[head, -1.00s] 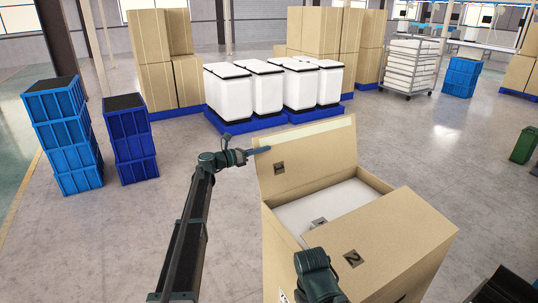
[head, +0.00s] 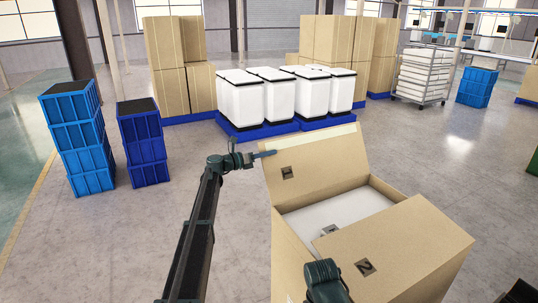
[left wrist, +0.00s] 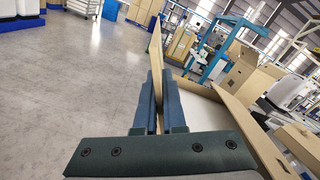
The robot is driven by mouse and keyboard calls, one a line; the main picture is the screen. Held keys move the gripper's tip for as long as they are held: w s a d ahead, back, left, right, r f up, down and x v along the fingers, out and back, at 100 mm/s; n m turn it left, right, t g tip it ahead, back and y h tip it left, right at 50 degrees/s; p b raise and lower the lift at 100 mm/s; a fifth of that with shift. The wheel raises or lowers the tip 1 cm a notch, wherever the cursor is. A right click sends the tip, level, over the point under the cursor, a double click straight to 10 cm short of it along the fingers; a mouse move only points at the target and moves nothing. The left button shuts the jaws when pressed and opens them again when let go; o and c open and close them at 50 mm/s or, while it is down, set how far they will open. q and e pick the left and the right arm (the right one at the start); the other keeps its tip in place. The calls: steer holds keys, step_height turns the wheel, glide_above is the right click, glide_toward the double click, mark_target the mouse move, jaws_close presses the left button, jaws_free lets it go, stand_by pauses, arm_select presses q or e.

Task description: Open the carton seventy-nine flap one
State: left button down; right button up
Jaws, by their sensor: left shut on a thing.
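The carton (head: 300,255) is a tall brown box at the right of centre in the head view, its top partly open, with a pale surface (head: 345,205) inside. Its far flap (head: 322,165), with a dark square mark, stands up and leans back. The near flap (head: 410,250), marked 2, covers part of the opening. My left gripper (head: 265,154) is at the far flap's left edge. In the left wrist view my left fingers (left wrist: 157,103) are shut on that flap (left wrist: 155,48), seen edge-on. My right gripper's fingers are not in view.
Blue crate stacks (head: 76,140) stand at the left. White bins (head: 270,100) on blue pallets and stacked boxes (head: 172,60) stand behind the carton. A rack of white trays (head: 423,75) is at the back right. The floor around the carton is clear.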

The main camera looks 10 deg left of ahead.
arm_select(q)
steer(key=c, duration=1)
jaws_free()
steer(key=shift+d, duration=0.1)
steer(key=v, duration=1.4)
